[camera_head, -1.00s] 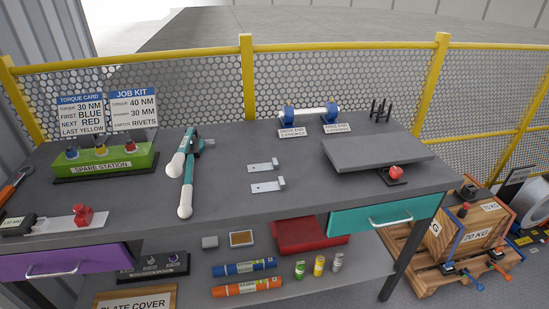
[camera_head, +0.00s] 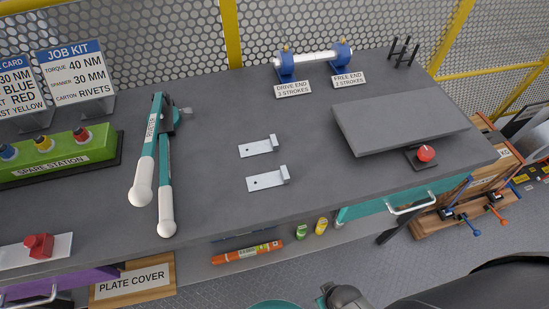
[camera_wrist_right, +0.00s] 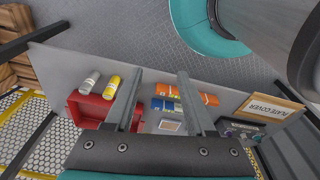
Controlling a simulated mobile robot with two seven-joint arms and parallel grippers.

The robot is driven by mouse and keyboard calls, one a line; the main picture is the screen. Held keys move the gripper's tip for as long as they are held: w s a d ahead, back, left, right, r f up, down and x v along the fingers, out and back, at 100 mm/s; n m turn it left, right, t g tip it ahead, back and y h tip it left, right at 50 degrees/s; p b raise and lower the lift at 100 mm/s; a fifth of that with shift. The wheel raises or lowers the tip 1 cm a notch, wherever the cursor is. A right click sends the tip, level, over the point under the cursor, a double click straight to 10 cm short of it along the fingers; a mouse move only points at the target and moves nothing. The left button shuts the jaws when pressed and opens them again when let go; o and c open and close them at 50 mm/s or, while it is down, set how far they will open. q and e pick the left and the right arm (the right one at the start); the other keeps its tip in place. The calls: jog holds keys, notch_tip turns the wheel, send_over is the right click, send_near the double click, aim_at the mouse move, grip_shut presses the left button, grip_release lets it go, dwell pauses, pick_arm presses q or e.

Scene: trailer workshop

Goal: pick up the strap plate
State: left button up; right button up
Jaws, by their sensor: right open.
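Two similar silver plates with an upturned end lie flat on the grey bench top in the head view: a farther strap plate (camera_head: 258,147) and a nearer strap plate (camera_head: 268,179). I cannot tell which one is the task's. My right gripper (camera_wrist_right: 157,90) shows in the right wrist view with its two fingers apart and nothing between them. It is away from both plates, with the lower shelf beyond its fingers. Neither plate shows in the wrist view. My left gripper is not in view.
A teal long-handled rivet tool (camera_head: 159,165) lies left of the plates. A raised grey slab (camera_head: 400,122) with a red knob (camera_head: 426,153) is at right. A shaft on blue supports (camera_head: 310,59) stands behind. The lower shelf holds a red tray (camera_wrist_right: 88,112). Bench around the plates is clear.

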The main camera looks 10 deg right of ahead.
jog(key=w+a+r+n+t+p, duration=0.15)
jog(key=w+r, duration=0.25)
jog(key=r, duration=0.8)
jog(key=w+a+r+y+p, duration=0.1)
jog(key=w+r+p, duration=0.25)
jog(key=r, duration=0.75)
jog(key=w+a+r+n+t+p, duration=0.15)
jog(key=w+r, duration=0.25)
jog(key=r, duration=0.8)
jog(key=w+a+r+n+g+y, duration=0.1)
jog(key=w+a+r+n+y, duration=0.1)
jog(key=w+a+r+n, duration=0.45)
notch_tip(320, 180, up, 2)
jog(key=n+g+h, duration=0.3)
jog(key=n+g, duration=0.1)
jog(key=n, duration=2.1)
send_over(285, 170)
jog(key=shift+m, duration=0.25)
jog(key=f, duration=0.9)
jog(key=shift+w+a, duration=0.2)
jog(key=shift+s+d+f, duration=0.1)
jog(key=shift+s+f, duration=0.05)
jog(key=shift+f, duration=1.15)
jog(key=shift+s+d+f, duration=0.1)
jog(key=shift+f, duration=1.2)
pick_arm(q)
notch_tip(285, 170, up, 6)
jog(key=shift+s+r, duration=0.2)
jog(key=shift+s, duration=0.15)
